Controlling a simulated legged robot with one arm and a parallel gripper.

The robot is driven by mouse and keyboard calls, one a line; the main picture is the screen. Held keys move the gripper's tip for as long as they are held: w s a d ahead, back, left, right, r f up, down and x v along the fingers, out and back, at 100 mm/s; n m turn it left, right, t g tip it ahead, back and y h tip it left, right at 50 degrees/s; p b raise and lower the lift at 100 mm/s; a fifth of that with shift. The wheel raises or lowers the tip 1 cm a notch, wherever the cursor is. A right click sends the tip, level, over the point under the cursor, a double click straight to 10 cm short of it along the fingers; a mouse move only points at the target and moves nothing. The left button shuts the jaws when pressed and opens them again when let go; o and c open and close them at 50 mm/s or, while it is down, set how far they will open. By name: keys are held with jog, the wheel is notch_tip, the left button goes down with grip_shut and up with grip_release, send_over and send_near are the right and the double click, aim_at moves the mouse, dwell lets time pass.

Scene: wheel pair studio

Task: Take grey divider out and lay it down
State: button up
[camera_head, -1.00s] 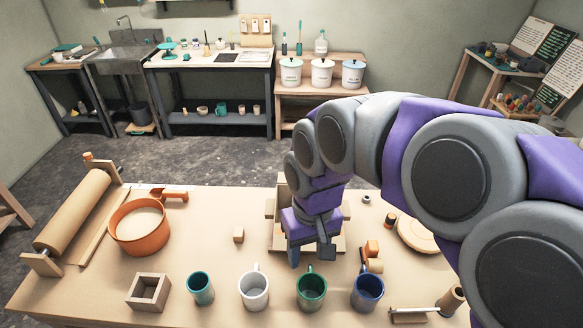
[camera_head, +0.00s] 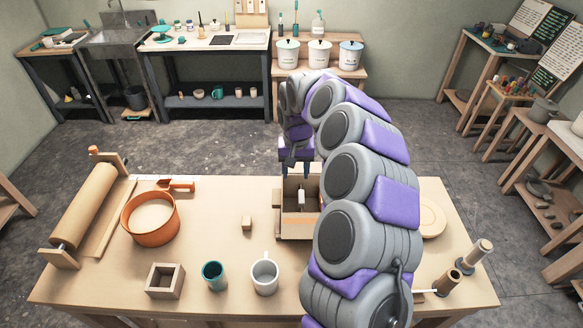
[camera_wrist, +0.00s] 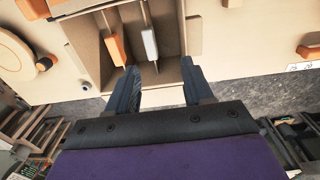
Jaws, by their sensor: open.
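An open wooden box (camera_head: 297,228) stands on the table. The grey divider (camera_head: 302,197) stands inside it. In the wrist camera view the divider (camera_wrist: 150,45) shows as a pale grey block on a thin panel, beside an orange block on another thin panel (camera_wrist: 117,50). My gripper (camera_head: 297,170) is open above the far part of the box. In the wrist camera view my gripper (camera_wrist: 160,82) has its two fingers spread with nothing between them, and the divider lies a little beyond the fingertips. I see no contact. My arm hides the box's right side.
On the table are a small wooden block (camera_head: 247,223), an orange sieve (camera_head: 150,219), a square wooden frame (camera_head: 165,281), a teal cup (camera_head: 214,275) and a white mug (camera_head: 265,273). Bare tabletop lies left of the box.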

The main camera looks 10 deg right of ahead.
send_near(300, 205)
jog(key=w+d+f, duration=0.2)
jog(key=d, duration=0.1)
jog(key=a+f, duration=0.1)
jog(key=f, duration=0.1)
jog(key=a+f+b, duration=0.1)
jog(key=f, duration=0.2)
jog(key=a+f+b, duration=0.1)
jog(key=f, duration=0.1)
jog(key=shift+w+a+f, duration=0.15)
jog(key=shift+a+f, duration=0.1)
jog(key=shift+f, duration=0.1)
jog(key=d+f, duration=0.2)
jog(key=f, duration=0.1)
jog(key=shift+w+d+f+b, duration=0.1)
jog(key=shift+d+f+b, duration=0.1)
jog(key=shift+d+b, duration=0.1)
jog(key=shift+d+f, duration=0.2)
jog(key=shift+a, duration=1.2)
jog(key=shift+c, duration=1.2)
jog(key=shift+d, duration=0.9)
jog(key=c, duration=0.5)
grip_shut()
jog(key=shift+o, duration=0.8)
grip_release()
jog(key=shift+a, duration=0.55)
grip_shut()
jog(key=shift+d, duration=0.1)
